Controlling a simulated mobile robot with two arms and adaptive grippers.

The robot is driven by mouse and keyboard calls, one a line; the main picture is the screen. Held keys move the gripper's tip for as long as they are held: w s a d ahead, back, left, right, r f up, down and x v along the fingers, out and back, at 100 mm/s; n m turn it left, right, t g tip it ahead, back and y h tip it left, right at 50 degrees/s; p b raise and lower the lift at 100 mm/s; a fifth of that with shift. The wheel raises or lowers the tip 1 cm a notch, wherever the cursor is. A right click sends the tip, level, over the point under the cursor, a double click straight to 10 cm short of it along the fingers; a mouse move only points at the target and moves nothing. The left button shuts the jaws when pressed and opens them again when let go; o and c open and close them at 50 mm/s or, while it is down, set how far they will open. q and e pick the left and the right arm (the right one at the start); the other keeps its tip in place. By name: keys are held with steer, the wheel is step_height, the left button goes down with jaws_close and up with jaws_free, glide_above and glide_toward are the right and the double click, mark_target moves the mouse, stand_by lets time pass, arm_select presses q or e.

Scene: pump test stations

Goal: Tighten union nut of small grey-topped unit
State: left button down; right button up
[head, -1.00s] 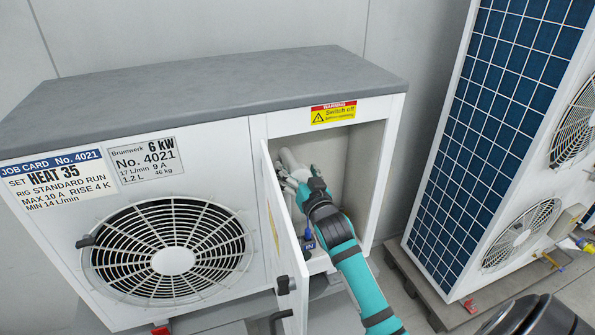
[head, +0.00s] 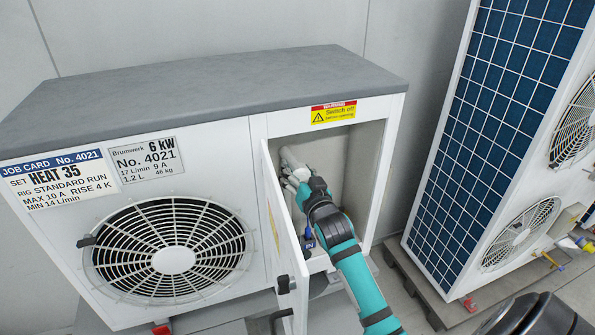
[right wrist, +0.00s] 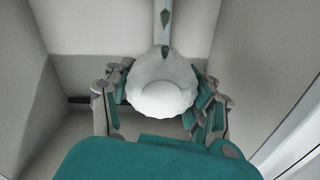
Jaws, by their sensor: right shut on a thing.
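The small grey-topped unit (head: 215,85) has its side compartment open, with the door (head: 285,235) swung outward. My right gripper (head: 297,178) is inside the compartment, shut on the union nut. In the right wrist view the nut (right wrist: 162,88) is white and round with a scalloped edge, between the fingers of the gripper (right wrist: 162,105). A pale pipe (right wrist: 163,25) with green marks runs up from behind it. In the head view the fingers hide most of the nut. My left gripper is not in view.
The open door stands close to the left of my right arm, and the compartment's right wall (head: 366,185) is on the other side. A yellow warning label (head: 334,113) is above the opening. A tall unit with a blue finned panel (head: 500,110) stands at right.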

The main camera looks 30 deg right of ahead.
steer(key=m+p, duration=0.2)
steer(key=m, duration=0.1)
steer(key=shift+r+m, duration=0.1)
steer(key=shift+m, duration=0.3)
steer(key=m+p, duration=0.2)
steer(key=m, duration=0.2)
steer(key=shift+d, duration=0.15)
steer(key=m+p, duration=0.1)
steer(key=m, duration=0.4)
steer(key=shift+f, duration=0.2)
steer(key=shift+f+m+p, duration=0.15)
steer(key=shift+m+p, duration=0.5)
steer(key=shift+m, duration=1.15)
steer(key=o, duration=1.2)
